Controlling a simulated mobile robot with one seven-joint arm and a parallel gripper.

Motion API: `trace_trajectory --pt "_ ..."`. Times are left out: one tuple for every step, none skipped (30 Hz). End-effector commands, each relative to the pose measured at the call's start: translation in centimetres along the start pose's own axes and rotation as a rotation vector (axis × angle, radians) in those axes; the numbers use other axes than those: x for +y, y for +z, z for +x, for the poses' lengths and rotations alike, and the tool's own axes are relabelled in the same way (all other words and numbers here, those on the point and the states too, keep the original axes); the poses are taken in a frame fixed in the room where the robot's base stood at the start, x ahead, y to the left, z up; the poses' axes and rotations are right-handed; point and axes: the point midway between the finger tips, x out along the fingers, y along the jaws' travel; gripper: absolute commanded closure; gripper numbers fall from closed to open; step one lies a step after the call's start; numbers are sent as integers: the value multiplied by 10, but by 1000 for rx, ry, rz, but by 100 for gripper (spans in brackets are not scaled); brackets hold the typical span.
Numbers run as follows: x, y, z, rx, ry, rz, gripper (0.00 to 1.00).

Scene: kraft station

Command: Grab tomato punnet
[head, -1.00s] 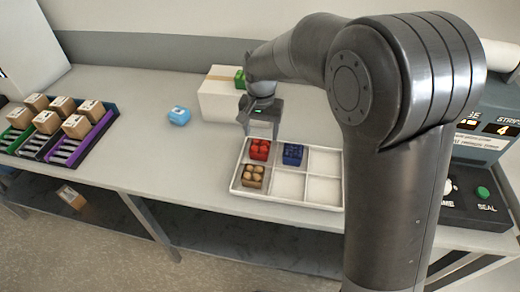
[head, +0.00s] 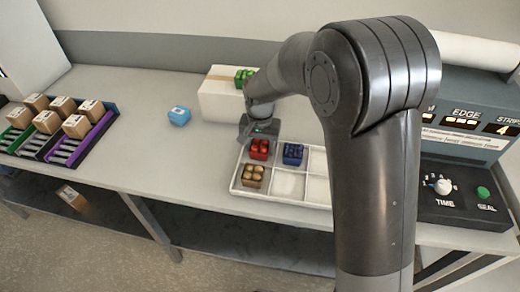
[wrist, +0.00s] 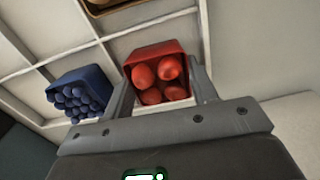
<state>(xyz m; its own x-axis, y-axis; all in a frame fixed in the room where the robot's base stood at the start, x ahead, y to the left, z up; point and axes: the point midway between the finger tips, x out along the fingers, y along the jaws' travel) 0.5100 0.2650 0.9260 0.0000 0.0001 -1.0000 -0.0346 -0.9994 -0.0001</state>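The tomato punnet (head: 259,150), a red box of several tomatoes, sits in the back left compartment of the white divided tray. It also shows in the wrist view (wrist: 158,72). My gripper (head: 259,137) is low over the back of the tray at this punnet. In the wrist view my gripper's two fingers (wrist: 163,92) stand apart on the left and right sides of the punnet. I see no clear squeeze on it; the lower finger contact is hidden.
A blue punnet (head: 292,154) of dark berries is in the compartment to the right. A brown punnet (head: 252,176) is in front. The tray (head: 287,199) has empty compartments. A white box (head: 219,98) with a green punnet (head: 243,78) on it stands behind. A light blue item (head: 179,115) lies left.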

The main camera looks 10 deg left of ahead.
Motion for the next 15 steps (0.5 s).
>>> trace_trajectory --pt "0 0 0 0 0 0 52" --pt "0 0 0 0 0 0 54" --pt "0 0 0 0 0 0 58" --pt "0 0 0 0 0 0 60" --pt "0 0 0 0 0 0 63" --pt "0 0 0 0 0 0 66" --pt "0 0 0 0 0 0 68" --pt "0 0 0 0 0 0 71" --pt "0 0 0 0 0 0 71" --pt "0 0 0 0 0 0 71" --pt "0 0 0 0 0 0 71" --pt "0 0 0 0 0 0 71" --pt "0 0 0 0 0 0 71" --pt "0 0 0 0 0 0 71" --pt "0 0 -1 0 0 0 71"
